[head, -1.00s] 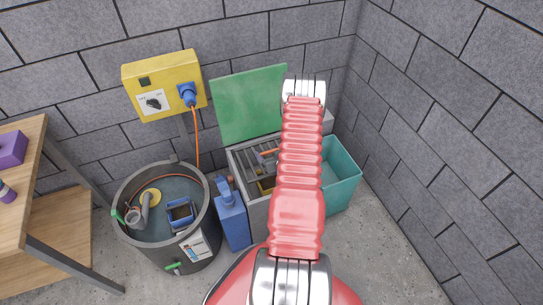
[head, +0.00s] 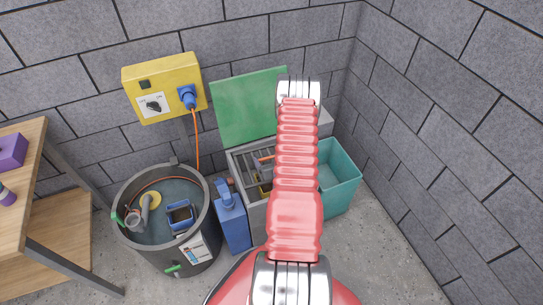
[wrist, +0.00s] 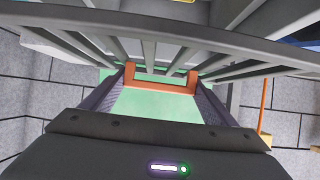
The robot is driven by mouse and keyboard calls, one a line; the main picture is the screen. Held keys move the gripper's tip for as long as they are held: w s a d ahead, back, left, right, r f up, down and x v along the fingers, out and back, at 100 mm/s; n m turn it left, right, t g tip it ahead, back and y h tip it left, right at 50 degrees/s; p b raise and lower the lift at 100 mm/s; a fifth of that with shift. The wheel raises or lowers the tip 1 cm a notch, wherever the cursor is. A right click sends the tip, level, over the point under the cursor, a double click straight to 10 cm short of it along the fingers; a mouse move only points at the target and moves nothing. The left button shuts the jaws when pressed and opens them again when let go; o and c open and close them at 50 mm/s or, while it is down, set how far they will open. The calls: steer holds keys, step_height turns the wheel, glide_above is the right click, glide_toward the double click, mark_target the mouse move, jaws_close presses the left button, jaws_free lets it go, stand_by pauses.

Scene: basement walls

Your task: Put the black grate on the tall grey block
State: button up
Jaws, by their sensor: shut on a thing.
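The black grate (wrist: 160,25) fills the top of the wrist view, close to the camera, as a dark frame with several slats. My gripper (wrist: 160,95) is shut on it, apparently by an orange handle (wrist: 160,83) between the fingers. In the head view my red-sleeved arm hides the gripper; slats of the grate (head: 250,166) show left of the arm, over the grey box. Its height there is unclear. The tall grey block (head: 325,121) is mostly hidden behind my arm, by the wall. Its light grey edge seems to show in the wrist view (wrist: 50,46).
A grey box (head: 257,213) with a raised green lid (head: 245,108) stands beside a teal bin (head: 342,180). A blue canister (head: 233,222), a round grey tub (head: 185,252) and a wooden table (head: 25,210) are left. A yellow switch box (head: 160,85) hangs above. Floor at right is clear.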

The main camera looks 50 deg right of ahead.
steer(key=w+a+r+n, duration=0.1)
steer(key=w+a+r, duration=0.95)
steer(key=r, duration=0.25)
steer(key=w+a+r+n+y, duration=0.2)
steer(key=a+r, duration=0.6)
steer(key=a, duration=0.4)
steer(key=w+a+r+n+t+y, duration=0.1)
steer(key=w+a+r+n+y, duration=0.1)
steer(key=a+r, duration=0.7)
steer(key=w+a+r+n+t+y, duration=0.1)
steer(key=w+a+r, duration=0.3)
steer(key=a+r, duration=0.5)
steer(key=a+y, duration=0.1)
steer(key=a, duration=0.6)
steer(key=shift+w+r+n+y, duration=0.2)
steer(key=shift+w+n+y, duration=0.1)
steer(key=shift+n+y, duration=0.1)
